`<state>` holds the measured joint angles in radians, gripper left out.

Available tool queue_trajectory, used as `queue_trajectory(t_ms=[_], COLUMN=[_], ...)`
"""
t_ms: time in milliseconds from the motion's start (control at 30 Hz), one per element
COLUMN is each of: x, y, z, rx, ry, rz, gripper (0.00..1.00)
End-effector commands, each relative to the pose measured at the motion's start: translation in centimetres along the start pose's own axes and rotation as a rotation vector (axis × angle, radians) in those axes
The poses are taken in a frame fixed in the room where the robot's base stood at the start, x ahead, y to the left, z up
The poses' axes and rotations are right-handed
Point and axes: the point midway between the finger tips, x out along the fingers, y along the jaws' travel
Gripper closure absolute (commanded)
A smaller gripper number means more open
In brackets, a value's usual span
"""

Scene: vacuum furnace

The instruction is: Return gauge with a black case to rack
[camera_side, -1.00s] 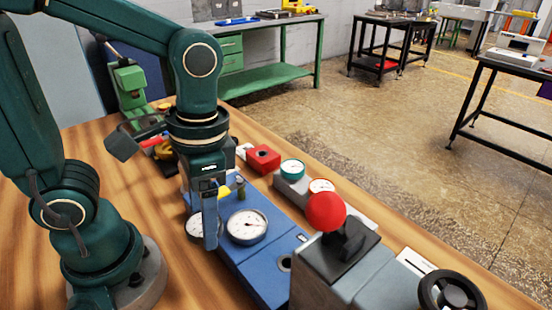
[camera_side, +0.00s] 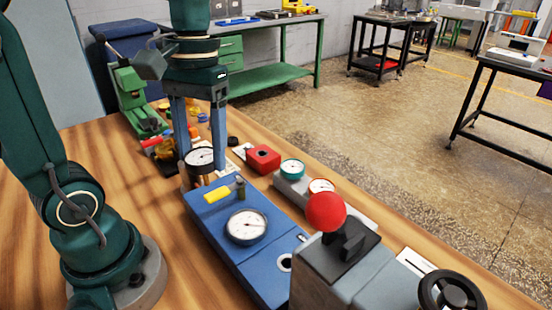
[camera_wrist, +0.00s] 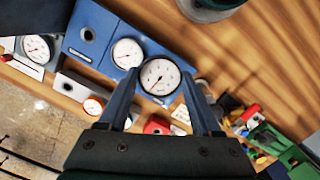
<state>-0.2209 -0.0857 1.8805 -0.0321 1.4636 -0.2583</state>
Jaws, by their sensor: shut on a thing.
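A round gauge with a white dial and a dark case (camera_side: 199,159) is held between the fingers of my gripper (camera_side: 201,152). It is raised above the far end of the blue unit (camera_side: 262,273). In the wrist view the gauge (camera_wrist: 160,77) sits between the two fingertips (camera_wrist: 160,80), dial facing the camera. A grey rack (camera_side: 291,185) stands right of the blue unit. It carries a teal-rimmed gauge (camera_side: 292,168) and a red-rimmed gauge (camera_side: 321,187). Another gauge (camera_side: 246,227) with a pale rim is on the blue unit's top.
A red block (camera_side: 263,159) lies beyond the rack. A grey unit with a red ball knob (camera_side: 326,211) stands at the front right. A green machine (camera_side: 132,95) and small coloured parts are behind my gripper. Bare wooden table (camera_side: 150,205) lies left of the blue unit.

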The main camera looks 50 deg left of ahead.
Motion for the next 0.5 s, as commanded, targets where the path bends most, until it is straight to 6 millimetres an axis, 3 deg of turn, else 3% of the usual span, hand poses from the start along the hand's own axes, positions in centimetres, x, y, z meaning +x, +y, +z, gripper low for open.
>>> queue_trajectory(t_ms=[500], x=[-3.9], y=[5.0], z=[-6.8], rx=[-1.0], ry=[0.001], rz=[0.122], gripper=[1.0])
